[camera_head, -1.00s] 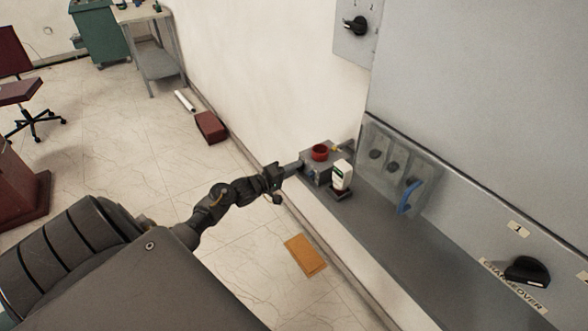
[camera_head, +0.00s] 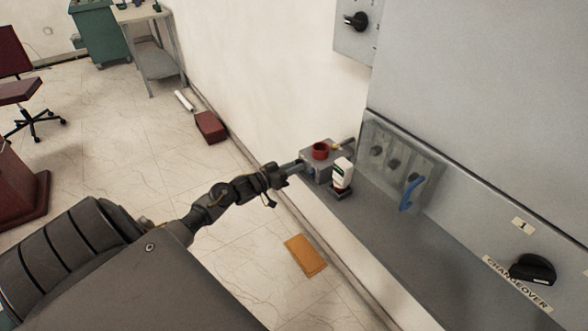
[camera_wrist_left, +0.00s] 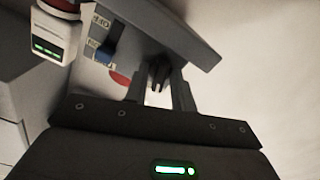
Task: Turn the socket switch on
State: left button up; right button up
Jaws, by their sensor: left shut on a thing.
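The grey socket box (camera_head: 318,172) stands at the far end of the grey ledge, with a red round socket (camera_head: 320,151) on top. My left gripper (camera_head: 299,167) reaches the box's left side. In the left wrist view, its fingers (camera_wrist_left: 160,84) are shut on a dark switch knob (camera_wrist_left: 159,68) on that face. The fingers partly hide the knob, so its setting cannot be told. My right gripper is out of view.
A white device (camera_head: 342,174) with a green display stands close right of the box. A panel with a blue handle (camera_head: 411,193) and a black changeover knob (camera_head: 532,269) lie farther right. An orange-brown slab (camera_head: 306,255) lies on the floor, which is mostly clear.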

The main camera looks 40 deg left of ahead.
pick_arm(q)
jog(key=shift+m+b, duration=0.45)
jog(key=shift+m, duration=1.45)
jog(key=o, duration=0.7)
jog(key=b+v, duration=0.1)
jog(key=v, duration=1)
jog(key=shift+b, duration=0.4)
jog(key=shift+w, duration=0.1)
